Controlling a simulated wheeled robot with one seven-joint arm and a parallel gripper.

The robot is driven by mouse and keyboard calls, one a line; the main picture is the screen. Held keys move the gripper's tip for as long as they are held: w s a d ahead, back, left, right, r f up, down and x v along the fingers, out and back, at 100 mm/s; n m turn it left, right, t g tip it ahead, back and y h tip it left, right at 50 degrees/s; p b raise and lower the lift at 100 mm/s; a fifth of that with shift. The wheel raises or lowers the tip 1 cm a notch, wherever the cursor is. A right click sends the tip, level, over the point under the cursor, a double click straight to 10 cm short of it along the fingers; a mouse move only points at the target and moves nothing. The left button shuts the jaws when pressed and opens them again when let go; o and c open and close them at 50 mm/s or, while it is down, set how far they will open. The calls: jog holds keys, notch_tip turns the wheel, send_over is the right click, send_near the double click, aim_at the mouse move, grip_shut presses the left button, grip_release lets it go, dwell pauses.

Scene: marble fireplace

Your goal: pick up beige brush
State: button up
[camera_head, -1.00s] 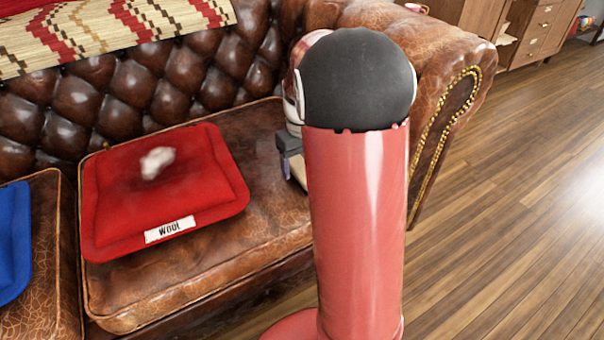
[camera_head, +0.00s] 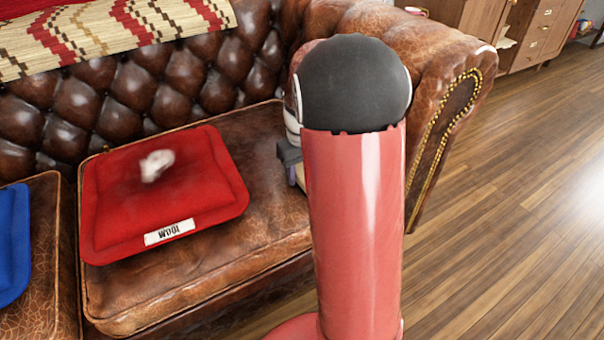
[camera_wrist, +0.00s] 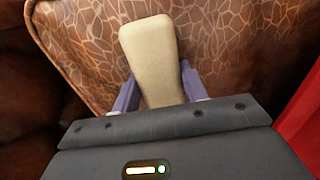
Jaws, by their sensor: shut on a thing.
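The beige brush (camera_wrist: 152,58) shows in the wrist view as a pale, flat, rounded piece between my two fingers. My gripper (camera_wrist: 160,88) is shut on it, over the brown leather seat. The part of the brush nearer my palm is hidden behind the gripper body. In the head view my arm covers most of the gripper, and only a dark piece of my gripper (camera_head: 288,154) shows at the arm's left side. A small pale patch beside it may be the brush.
A red cushion (camera_head: 125,215) labelled "WOOL" lies left of my gripper on the leather sofa (camera_head: 265,215), with a whitish tuft (camera_head: 157,164) on it. A blue cushion (camera_head: 12,245) is at the far left. The sofa's armrest (camera_head: 440,70) rises close behind my arm.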

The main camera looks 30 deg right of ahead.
aim_at(302, 170)
jog(key=shift+r, duration=0.1)
notch_tip(302, 170, up, 20)
jog(key=p, duration=0.3)
jog(key=shift+p, duration=0.3)
